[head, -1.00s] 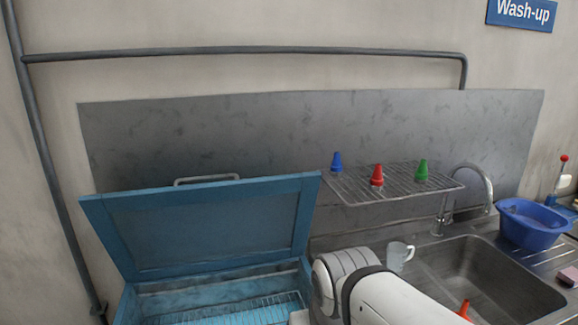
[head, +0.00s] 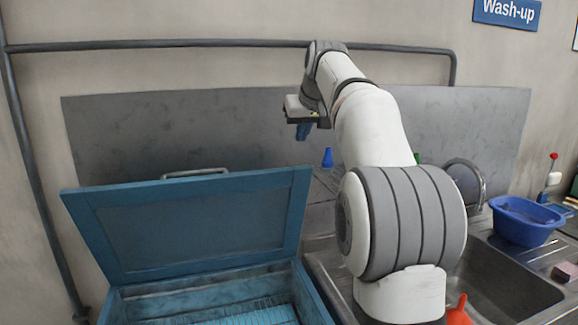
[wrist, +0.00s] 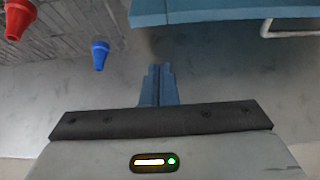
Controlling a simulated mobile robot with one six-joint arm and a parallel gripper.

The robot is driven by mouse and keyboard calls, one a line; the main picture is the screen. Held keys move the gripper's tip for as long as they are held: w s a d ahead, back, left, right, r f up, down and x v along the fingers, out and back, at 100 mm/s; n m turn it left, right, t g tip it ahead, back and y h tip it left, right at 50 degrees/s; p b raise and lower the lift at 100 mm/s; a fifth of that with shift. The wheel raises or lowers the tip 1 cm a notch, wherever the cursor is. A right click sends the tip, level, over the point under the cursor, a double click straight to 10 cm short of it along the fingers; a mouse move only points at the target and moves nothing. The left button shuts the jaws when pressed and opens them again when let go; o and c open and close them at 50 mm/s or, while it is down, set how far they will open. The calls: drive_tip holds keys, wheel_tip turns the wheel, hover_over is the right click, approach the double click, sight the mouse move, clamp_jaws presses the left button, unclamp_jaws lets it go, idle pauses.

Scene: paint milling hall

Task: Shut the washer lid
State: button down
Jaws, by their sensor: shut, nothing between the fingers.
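The blue washer (head: 205,304) stands at the lower left in the head view. Its lid (head: 195,225) is raised and leans back, with a grey bar handle (head: 195,172) along its top edge. Part of a wire rack (head: 245,314) shows inside the washer. My gripper (head: 303,131) is up in front of the wall, right of and above the lid's top right corner, apart from it. In the wrist view my gripper's fingers (wrist: 158,85) are together and empty. The lid's edge (wrist: 215,10) and its handle (wrist: 290,33) show at the top of that view.
A blue cone (head: 328,158) stands on the wall rack, and a red cone (wrist: 18,18) shows in the wrist view. My arm hides much of the rack. The sink (head: 500,285), tap (head: 468,180) and blue basin (head: 526,220) are at the right. A pipe (head: 180,43) runs above.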

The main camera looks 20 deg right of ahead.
drive_tip(key=x, duration=0.6)
drive_tip(key=s+d+x, duration=0.1)
drive_tip(key=x, duration=0.1)
drive_tip(key=shift+w+f, duration=0.3)
drive_tip(key=shift+f, duration=0.35)
drive_tip(key=shift+s+f, duration=0.15)
drive_tip(key=shift+f, duration=0.15)
drive_tip(key=shift+s, duration=0.15)
